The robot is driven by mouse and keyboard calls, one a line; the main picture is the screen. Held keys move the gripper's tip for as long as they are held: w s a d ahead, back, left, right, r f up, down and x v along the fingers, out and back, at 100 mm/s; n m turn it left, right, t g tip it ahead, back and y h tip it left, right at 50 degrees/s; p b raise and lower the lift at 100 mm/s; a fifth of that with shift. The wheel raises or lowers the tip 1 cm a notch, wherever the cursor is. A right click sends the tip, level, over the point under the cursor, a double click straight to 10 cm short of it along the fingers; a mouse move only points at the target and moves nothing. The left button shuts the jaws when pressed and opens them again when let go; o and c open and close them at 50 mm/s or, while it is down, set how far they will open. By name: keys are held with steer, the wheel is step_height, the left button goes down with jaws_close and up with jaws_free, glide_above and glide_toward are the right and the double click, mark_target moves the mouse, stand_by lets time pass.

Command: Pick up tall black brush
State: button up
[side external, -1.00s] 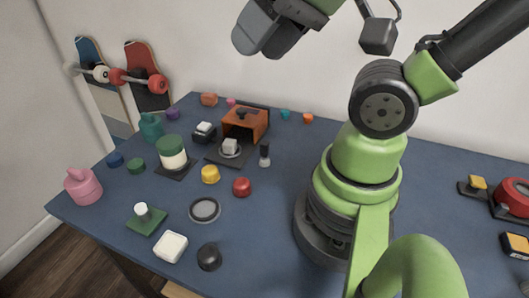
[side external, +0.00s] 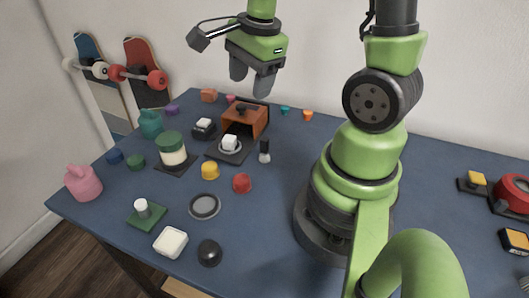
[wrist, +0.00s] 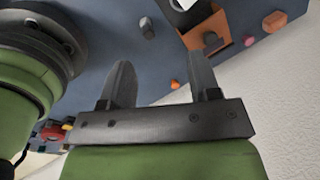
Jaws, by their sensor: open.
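The tall black brush (side external: 264,152) stands upright on the blue table, with a dark upper part and a paler lower part. It stands just right of the orange open-fronted box (side external: 247,118). In the wrist view a small grey upright thing (wrist: 147,27) beyond the fingers appears to be the brush. My gripper (side external: 252,84) is open and empty, pointing down, high above the back of the table and the box. Its two fingers (wrist: 160,65) are apart with nothing between them. The brush is clear of the fingers.
A red knob (side external: 242,183) and a yellow knob (side external: 210,170) lie in front of the brush. A green-lidded jar (side external: 172,150) stands left of the box. Small teal (side external: 285,111) and orange (side external: 308,116) pieces lie behind. The table right of the brush is clear up to my base.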

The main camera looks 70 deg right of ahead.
mark_target(265, 138)
steer(key=d+f+m, duration=0.1)
steer(key=f+m, duration=0.1)
steer(key=s+d+f+m+g, duration=0.1)
steer(key=d+f+m, duration=0.1)
steer(key=f+m, duration=0.1)
steer(key=d+f+m+g, duration=0.1)
steer(key=f+m, duration=0.2)
steer(key=shift+s+d+y, duration=0.15)
steer(key=shift+s+y, duration=0.15)
steer(key=shift+m, duration=0.4)
step_height(265, 138, down, 5)
steer(key=shift+f, duration=0.1)
steer(key=shift+w+a+f, duration=0.1)
steer(key=shift+a+f, duration=0.1)
steer(key=shift+f, duration=1.1)
steer(key=shift+w+a+f, duration=0.1)
steer(key=shift+a+f, duration=0.1)
steer(key=shift+f, duration=1.05)
steer(key=c, duration=1)
